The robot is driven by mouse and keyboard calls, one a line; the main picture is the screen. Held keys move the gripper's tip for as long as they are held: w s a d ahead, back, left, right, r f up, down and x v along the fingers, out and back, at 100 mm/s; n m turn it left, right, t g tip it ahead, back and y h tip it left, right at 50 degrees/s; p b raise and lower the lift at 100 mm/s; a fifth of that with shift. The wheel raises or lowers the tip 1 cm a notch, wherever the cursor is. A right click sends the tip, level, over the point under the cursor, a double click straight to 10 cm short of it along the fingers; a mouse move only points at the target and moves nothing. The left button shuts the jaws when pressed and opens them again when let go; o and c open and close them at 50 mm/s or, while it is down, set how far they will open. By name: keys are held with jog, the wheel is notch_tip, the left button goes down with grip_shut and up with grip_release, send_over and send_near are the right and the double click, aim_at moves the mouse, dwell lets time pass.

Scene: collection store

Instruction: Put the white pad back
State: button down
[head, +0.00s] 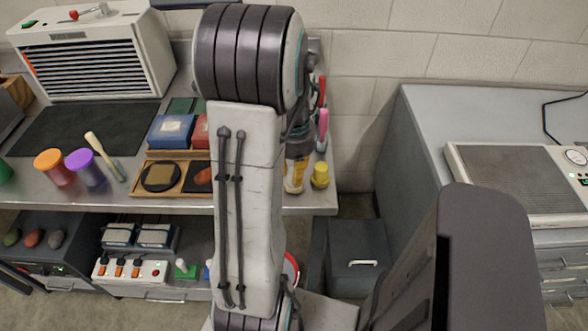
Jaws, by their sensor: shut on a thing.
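My arm stands upright in the middle of the head view and bends over at the top. Its far end drops behind the upright link, and only slivers of dark parts show along that link's right edge. My gripper's fingertips are hidden there, with whatever is between them. I cannot make out a white pad anywhere in view. A wooden tray (137,187) lies on the steel bench, left of my arm. It holds a round black piece with a tan square (160,176) and a dark and reddish piece (201,176), partly hidden by my arm.
Orange (54,167) and purple (86,168) cups stand left of the tray, with blue (171,131) and red boxes behind it. A yellow-and-white bottle (294,178) and yellow jar (320,175) stand near the bench's right end. A grey cabinet (425,110) stands right, across a floor gap.

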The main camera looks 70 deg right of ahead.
jog(key=shift+f, duration=0.25)
jog(key=c, duration=1)
grip_release()
notch_tip(320, 180, up, 10)
jog(key=shift+r+p, duration=0.1)
jog(key=shift+p, duration=0.25)
jog(key=shift+r+b, duration=0.5)
jog(key=shift+r, duration=0.6)
